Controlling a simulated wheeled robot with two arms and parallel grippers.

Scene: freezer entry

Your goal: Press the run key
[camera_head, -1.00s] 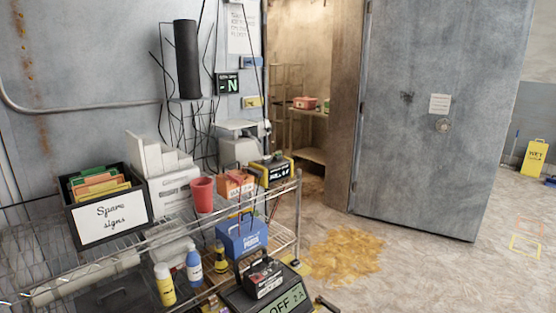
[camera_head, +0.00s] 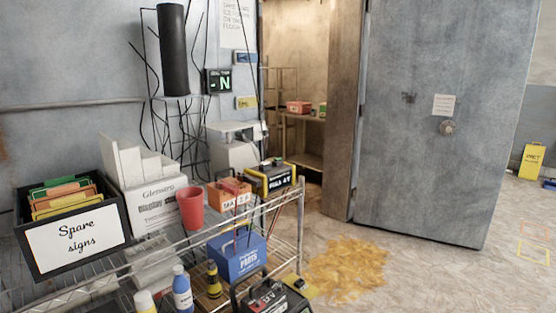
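No key marked run can be made out. A small dark wall display (camera_head: 218,82) shows a green "N" beside the freezer doorway. A black and yellow box (camera_head: 270,179) with a lit readout stands at the far end of the wire rack; its lettering is too small to read surely. A dark battery-like box with a handle (camera_head: 268,298) is at the bottom edge, partly cut off. Neither of my grippers is in view.
The wire rack (camera_head: 300,225) holds a spare signs box (camera_head: 75,238), a red cup (camera_head: 191,208), a blue parts box (camera_head: 237,257) and bottles. A yellow-brown spill (camera_head: 345,270) lies on the floor. The freezer door (camera_head: 425,130) stands open.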

